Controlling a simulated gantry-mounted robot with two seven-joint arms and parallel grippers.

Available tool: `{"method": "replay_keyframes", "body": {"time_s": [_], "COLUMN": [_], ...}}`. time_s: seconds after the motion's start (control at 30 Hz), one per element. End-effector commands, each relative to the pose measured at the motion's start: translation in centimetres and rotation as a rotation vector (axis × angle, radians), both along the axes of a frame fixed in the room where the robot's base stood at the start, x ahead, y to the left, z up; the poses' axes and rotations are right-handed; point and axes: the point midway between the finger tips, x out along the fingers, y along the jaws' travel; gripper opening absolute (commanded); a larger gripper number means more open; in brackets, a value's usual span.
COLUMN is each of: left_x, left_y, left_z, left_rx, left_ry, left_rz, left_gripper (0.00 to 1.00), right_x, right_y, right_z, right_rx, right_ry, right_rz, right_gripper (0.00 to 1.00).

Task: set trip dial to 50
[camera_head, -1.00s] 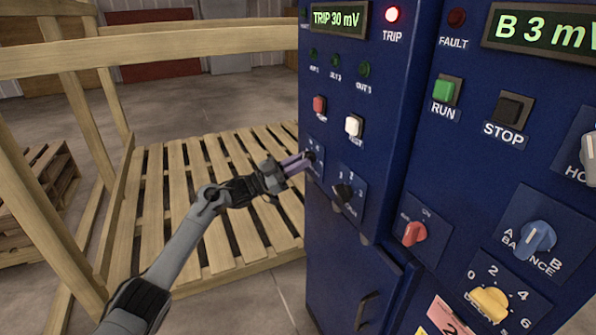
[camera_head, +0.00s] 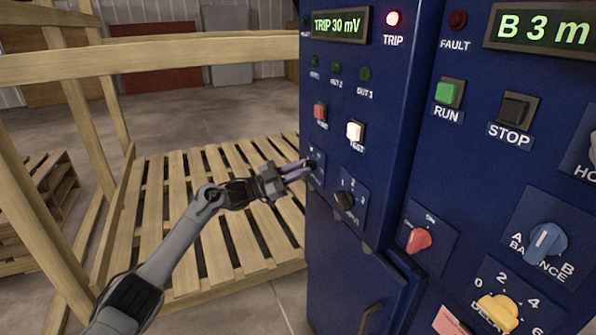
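The trip display (camera_head: 340,25) at the top of the blue cabinet reads "TRIP 30 mV". My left gripper (camera_head: 306,168) points at a small black dial (camera_head: 313,163) on the cabinet's left edge, below the red button. Its fingertips are at the dial, and the fingers hide part of the dial and its plate. I cannot tell whether the fingers are closed on it. My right gripper is out of view.
A red lamp (camera_head: 394,18) labelled TRIP is lit. A black input dial (camera_head: 345,200), a red switch (camera_head: 419,240), a blue balance knob (camera_head: 546,240) and a yellow delay knob (camera_head: 498,311) are close to the right. A wooden pallet (camera_head: 150,215) and rails stand at left.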

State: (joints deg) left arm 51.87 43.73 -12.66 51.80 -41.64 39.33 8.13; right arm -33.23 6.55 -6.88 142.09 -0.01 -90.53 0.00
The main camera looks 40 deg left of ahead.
Motion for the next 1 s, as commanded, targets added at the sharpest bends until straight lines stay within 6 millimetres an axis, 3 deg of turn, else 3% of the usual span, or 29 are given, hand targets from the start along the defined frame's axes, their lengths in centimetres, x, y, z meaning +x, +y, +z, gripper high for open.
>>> {"method": "replay_keyframes", "body": {"time_s": [0.03,0.17,0.77,1.0], "left_x": [0.0,0.0,0.0,-1.1], "left_y": [-0.3,-0.3,-0.1,0.9], "left_z": [0.3,0.3,0.1,-0.4], "left_rx": [0.000,-0.001,-0.001,-0.001], "left_ry": [-0.005,-0.005,-0.002,0.001], "left_rz": [-0.006,-0.004,-0.002,0.000], "left_gripper": [0.23,0.41,0.41,0.41], "right_x": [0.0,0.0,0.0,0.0], "right_y": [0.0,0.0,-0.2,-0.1], "right_z": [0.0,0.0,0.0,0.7], "right_rx": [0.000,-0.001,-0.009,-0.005], "right_ry": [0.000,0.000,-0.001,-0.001], "right_rz": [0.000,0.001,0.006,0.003], "right_gripper": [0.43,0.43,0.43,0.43]}}
